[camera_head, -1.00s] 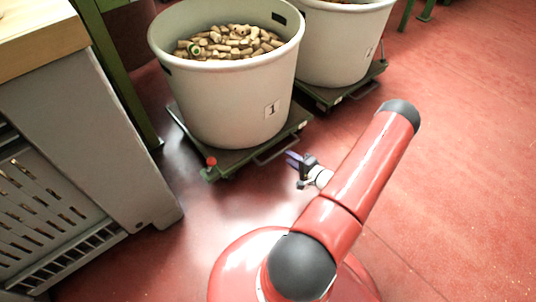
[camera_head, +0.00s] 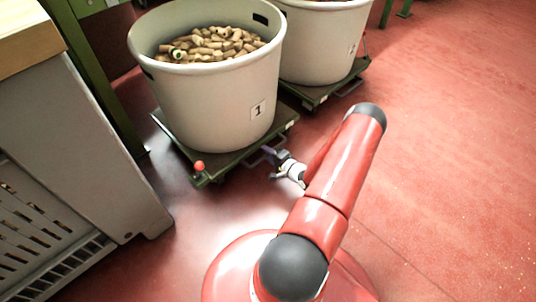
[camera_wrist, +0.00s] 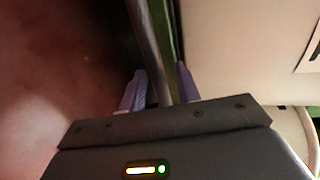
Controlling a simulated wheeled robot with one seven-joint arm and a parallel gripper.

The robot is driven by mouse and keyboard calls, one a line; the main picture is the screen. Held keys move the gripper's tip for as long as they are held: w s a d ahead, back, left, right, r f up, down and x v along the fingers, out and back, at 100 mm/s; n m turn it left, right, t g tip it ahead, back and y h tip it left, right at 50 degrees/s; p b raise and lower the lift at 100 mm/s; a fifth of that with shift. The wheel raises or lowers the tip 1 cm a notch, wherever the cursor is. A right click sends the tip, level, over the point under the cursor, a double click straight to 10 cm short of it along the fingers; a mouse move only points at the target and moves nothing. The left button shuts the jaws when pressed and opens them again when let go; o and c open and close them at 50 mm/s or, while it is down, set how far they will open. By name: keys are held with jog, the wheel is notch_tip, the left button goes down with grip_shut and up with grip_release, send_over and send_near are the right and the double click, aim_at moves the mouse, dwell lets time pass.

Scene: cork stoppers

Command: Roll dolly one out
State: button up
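Dolly one is a low green platform (camera_head: 222,166) carrying a pale bin (camera_head: 200,100) marked "1", filled with corks (camera_head: 212,44). A red knob (camera_head: 199,166) sits at its near left corner. A metal handle runs along its near right edge, partly hidden by my gripper (camera_head: 268,152) in the head view. In the wrist view, my gripper (camera_wrist: 162,88) is open, with a purple finger on each side of the metal handle bar (camera_wrist: 151,45). Gaps show between bar and fingers, so I see no clear grip. The pale bin wall fills the right side there.
A second pale bin (camera_head: 317,50) on its own green dolly (camera_head: 325,91) stands close behind to the right. A grey cabinet (camera_head: 85,130) and green post (camera_head: 95,75) stand on the left. The red floor (camera_head: 450,150) is open to the right.

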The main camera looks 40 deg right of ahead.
grip_shut()
jog(key=shift+s, duration=0.15)
